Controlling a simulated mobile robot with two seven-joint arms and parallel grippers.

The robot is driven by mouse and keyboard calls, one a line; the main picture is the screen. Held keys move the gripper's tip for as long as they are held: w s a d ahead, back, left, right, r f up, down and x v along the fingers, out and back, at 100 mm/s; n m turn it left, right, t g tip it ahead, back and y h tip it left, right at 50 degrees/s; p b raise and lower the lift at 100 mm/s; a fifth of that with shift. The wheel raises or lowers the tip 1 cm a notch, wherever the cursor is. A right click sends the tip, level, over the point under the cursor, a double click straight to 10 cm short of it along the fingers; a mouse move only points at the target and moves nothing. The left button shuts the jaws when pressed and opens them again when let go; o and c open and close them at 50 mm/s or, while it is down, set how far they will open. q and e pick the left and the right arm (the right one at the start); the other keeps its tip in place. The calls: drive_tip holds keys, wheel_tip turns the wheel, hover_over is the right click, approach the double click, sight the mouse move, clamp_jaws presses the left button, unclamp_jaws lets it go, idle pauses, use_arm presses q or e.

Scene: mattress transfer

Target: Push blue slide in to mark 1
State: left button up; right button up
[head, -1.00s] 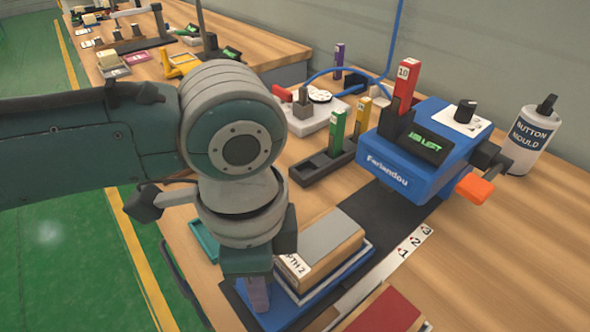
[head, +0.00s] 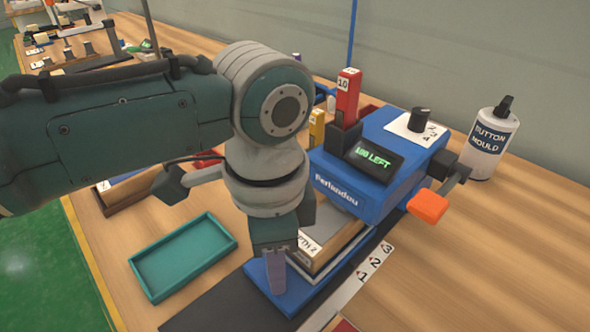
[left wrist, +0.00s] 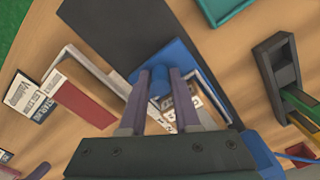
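The blue slide (head: 268,283) lies on a dark strip and carries a tan block labelled with a 2 (head: 322,240). The block's far part is under the blue press (head: 390,165), whose screen reads "100 LEFT". A white scale (head: 350,290) with marks 1, 2 and 3 runs along the slide's right side. My left gripper (head: 278,270) is at the slide's near end. In the left wrist view, its two purple fingers (left wrist: 160,88) stand a little apart on either side of a round blue part of the slide (left wrist: 152,82). My right gripper is not in view.
An empty teal tray (head: 183,257) lies left of the slide. A white button mould bottle (head: 490,140) stands right of the press, beside its orange-ended lever (head: 428,206). My left arm hides part of the table behind it. The table's right side is clear.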

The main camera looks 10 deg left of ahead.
use_arm(q)
drive_tip(key=shift+o, duration=0.4)
wheel_tip(320, 180, up, 9)
drive_tip(key=shift+f+p, duration=0.1)
drive_tip(key=shift+p, duration=1.15)
drive_tip(key=shift+r, duration=0.6)
